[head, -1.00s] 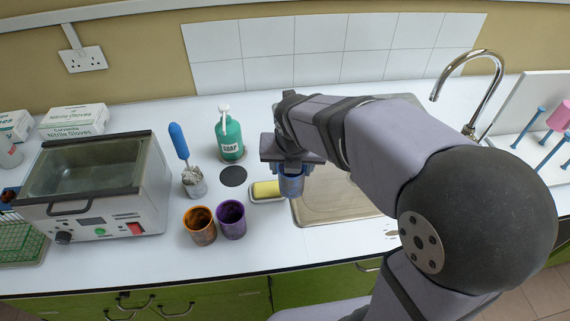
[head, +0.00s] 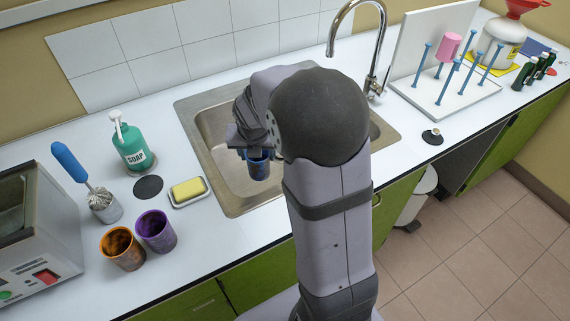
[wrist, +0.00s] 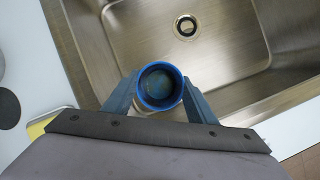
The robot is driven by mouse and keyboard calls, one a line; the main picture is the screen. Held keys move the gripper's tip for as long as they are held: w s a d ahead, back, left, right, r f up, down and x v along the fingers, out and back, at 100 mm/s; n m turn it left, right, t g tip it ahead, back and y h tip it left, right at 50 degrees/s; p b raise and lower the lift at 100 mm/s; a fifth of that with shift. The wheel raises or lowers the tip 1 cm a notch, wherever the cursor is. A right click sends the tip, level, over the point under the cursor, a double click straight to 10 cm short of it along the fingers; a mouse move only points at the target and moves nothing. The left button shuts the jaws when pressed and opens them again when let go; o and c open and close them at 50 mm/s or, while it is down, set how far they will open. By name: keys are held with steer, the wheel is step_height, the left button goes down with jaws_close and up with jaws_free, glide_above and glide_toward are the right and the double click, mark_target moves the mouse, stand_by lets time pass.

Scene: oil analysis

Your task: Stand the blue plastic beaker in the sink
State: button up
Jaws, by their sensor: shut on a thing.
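The blue plastic beaker (head: 258,168) is held upright in my gripper (head: 255,156). The wrist view looks down into its open round mouth (wrist: 160,86), with a finger closed on each side of it (wrist: 160,95). The steel sink (head: 214,150) is set in the white counter. The beaker hangs over the left part of the sink basin, near its front side. The sink drain (wrist: 186,25) shows beyond the beaker in the wrist view. My arm hides the middle of the sink in the head view. How high the beaker is above the basin floor is hard to tell.
A yellow sponge in a dish (head: 189,191) lies just left of the sink. Purple (head: 156,231) and orange (head: 122,249) beakers, a green soap bottle (head: 131,146) and a brush in a holder (head: 101,203) stand farther left. The tap (head: 371,45) rises behind the sink; a peg rack (head: 446,88) is right.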

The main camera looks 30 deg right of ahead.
mark_target(266, 168)
steer(key=shift+w+d+f+m, duration=0.1)
steer(key=shift+d+f+m, duration=0.2)
steer(key=shift+d+f, duration=0.8)
steer(key=shift+d+f+b, duration=0.1)
steer(key=shift+f+b, duration=1.7)
steer(key=shift+f, duration=3)
steer(key=shift+f, duration=0.2)
steer(key=o, duration=1.1)
steer(key=shift+o, duration=0.2)
steer(key=shift+r, duration=0.1)
steer(key=shift+r, duration=0.55)
steer(key=p+v, duration=0.3)
steer(key=v, duration=0.8)
